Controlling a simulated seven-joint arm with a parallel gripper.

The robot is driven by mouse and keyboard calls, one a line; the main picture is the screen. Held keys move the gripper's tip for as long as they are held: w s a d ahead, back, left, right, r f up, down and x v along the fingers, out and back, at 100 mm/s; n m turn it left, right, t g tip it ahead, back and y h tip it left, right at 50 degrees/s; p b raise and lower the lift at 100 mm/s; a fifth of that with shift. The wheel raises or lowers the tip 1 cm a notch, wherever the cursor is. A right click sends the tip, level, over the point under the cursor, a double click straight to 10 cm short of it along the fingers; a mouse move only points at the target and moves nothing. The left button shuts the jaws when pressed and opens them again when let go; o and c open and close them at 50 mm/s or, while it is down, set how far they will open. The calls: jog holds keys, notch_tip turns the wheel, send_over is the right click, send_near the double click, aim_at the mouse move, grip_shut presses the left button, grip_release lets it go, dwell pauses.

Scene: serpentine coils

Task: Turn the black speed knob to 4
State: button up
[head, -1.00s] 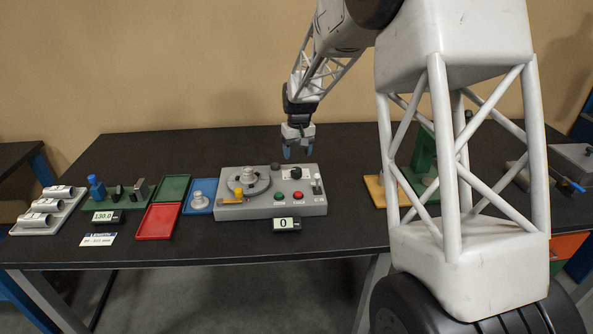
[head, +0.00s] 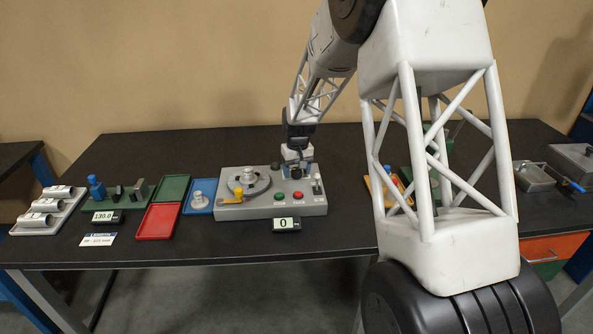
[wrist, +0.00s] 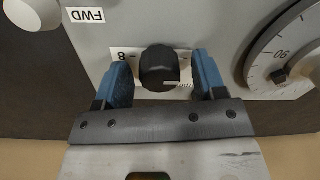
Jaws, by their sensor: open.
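The black speed knob (wrist: 159,68) sits on the grey control box (head: 240,211), over a white scale label (wrist: 126,55) on which an 8 can be read at the left. My gripper (wrist: 164,78) is open, with one blue finger on each side of the knob and a small gap visible on both sides. In the head view my gripper (head: 296,172) is down at the back right of the box and hides the knob. The small display (head: 286,224) in front of the box reads 0.

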jog(key=c, duration=0.9)
jog(key=shift+m, duration=0.4)
jog(key=m, duration=1.1)
